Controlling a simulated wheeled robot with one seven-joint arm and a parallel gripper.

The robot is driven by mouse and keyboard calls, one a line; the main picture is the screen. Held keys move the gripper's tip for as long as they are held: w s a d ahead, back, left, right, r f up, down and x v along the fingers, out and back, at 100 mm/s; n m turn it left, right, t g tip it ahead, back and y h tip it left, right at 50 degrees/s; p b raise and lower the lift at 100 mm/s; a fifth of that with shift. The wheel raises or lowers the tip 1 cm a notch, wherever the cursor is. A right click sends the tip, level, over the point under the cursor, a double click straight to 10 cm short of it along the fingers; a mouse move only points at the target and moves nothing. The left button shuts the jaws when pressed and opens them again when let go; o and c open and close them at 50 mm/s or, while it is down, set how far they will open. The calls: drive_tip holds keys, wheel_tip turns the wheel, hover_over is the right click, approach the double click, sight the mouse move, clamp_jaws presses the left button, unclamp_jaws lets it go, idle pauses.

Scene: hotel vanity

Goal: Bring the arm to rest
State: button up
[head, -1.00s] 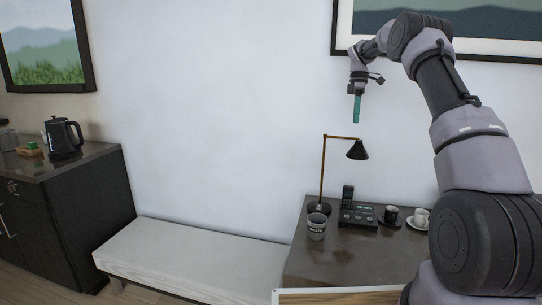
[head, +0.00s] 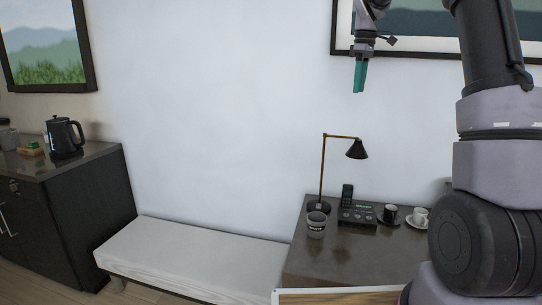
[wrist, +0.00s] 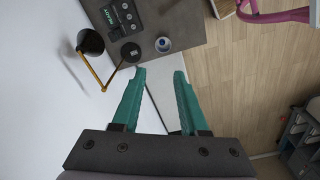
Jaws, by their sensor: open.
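My gripper (head: 359,91) hangs near the top of the head view, in front of the white wall and above the desk lamp. Its teal fingers point down. In the wrist view the two teal fingers (wrist: 158,72) stand apart with nothing between them. The upper part of my arm runs out of the top of the head view.
Below is a dark desk (head: 340,254) with a black lamp (head: 357,149), a phone (head: 357,213), a cup marked with writing (head: 316,225) and two small cups. A white bench (head: 190,258) stands left of it. A kettle (head: 64,137) stands on the far-left cabinet.

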drive_tip(key=s+a+r+m+t, duration=0.2)
drive_tip(key=s+r+m, duration=0.25)
drive_tip(key=s, duration=0.65)
drive_tip(key=s+f+m+t, duration=0.1)
drive_tip(key=s+m, duration=0.2)
drive_tip(key=s, duration=0.4)
drive_tip(key=s+a+f+m+t+y, duration=0.1)
drive_tip(key=s+f+m+t, duration=0.1)
drive_tip(key=s, duration=0.6)
drive_tip(key=s+f+m+t, duration=0.2)
drive_tip(key=s+m, duration=0.3)
drive_tip(key=s, duration=0.2)
drive_tip(key=shift+s+a+y, duration=0.35)
drive_tip(key=shift+y, duration=0.05)
